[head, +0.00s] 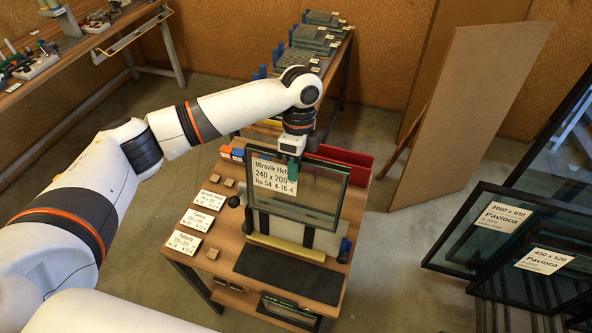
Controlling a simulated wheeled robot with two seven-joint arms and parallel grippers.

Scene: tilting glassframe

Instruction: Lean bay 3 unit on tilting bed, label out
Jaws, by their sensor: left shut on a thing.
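My left gripper (294,168) comes down from above and is shut on the top edge of a dark-framed glass unit (306,200). The unit stands near upright with a white label (275,177) facing me, reading "240 x 200" and "No 54 4-16-4". Behind and below the glass is the pale tilting bed (327,240), with a yellow ledge (286,248) along its foot. The unit's bottom edge is a little above the ledge; I cannot tell whether it touches the bed. My right gripper is out of view.
A dark mat (288,276) lies in front of the ledge. White cards (183,242) and small wooden blocks lie at the left of the table. A red bin (345,160) stands behind. Another framed unit (290,312) sits below the tabletop. Large framed panes (480,235) stand at the right.

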